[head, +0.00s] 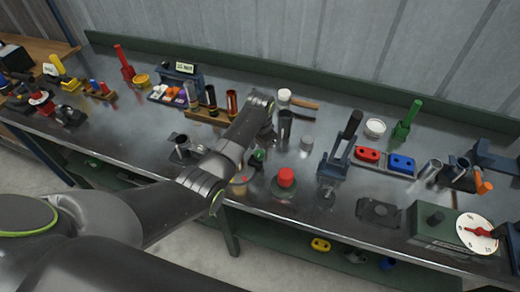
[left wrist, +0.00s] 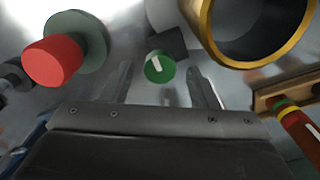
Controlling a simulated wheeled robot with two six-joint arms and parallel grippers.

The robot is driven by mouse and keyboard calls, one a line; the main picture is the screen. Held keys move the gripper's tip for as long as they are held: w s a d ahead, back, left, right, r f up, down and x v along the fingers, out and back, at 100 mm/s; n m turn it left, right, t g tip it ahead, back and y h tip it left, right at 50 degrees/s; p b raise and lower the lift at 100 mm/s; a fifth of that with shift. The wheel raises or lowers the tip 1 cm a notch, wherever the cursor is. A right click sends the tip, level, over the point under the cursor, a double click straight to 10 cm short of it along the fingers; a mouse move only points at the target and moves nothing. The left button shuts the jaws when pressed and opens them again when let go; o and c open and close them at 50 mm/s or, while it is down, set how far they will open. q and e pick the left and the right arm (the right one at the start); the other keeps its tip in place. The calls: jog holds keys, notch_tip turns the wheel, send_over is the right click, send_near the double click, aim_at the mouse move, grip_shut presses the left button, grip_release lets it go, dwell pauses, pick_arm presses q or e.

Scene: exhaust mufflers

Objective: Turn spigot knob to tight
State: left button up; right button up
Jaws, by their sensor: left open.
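The spigot knob is a small round green knob (left wrist: 158,67) with a white mark across its face; in the left wrist view it lies between and just beyond my two fingers. In the head view the green knob (head: 258,156) shows partly beside my left arm's end. My left gripper (left wrist: 163,88) is open and empty, its fingers on either side of the knob in the picture; I cannot tell whether they touch it. A dark block (left wrist: 168,42) sits behind the knob. My right gripper is not in view.
A red knob on a green-grey base (left wrist: 52,60) is close on one side, also in the head view (head: 286,178). A brass-rimmed cup (left wrist: 205,30) is close on the other. Metal cylinders (head: 284,125) and a clamp (head: 340,150) stand on the metal bench (head: 330,235).

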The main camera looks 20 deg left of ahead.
pick_arm(q)
jog(key=shift+f, duration=0.4)
jog(key=c, duration=1)
jog(key=shift+o, duration=0.2)
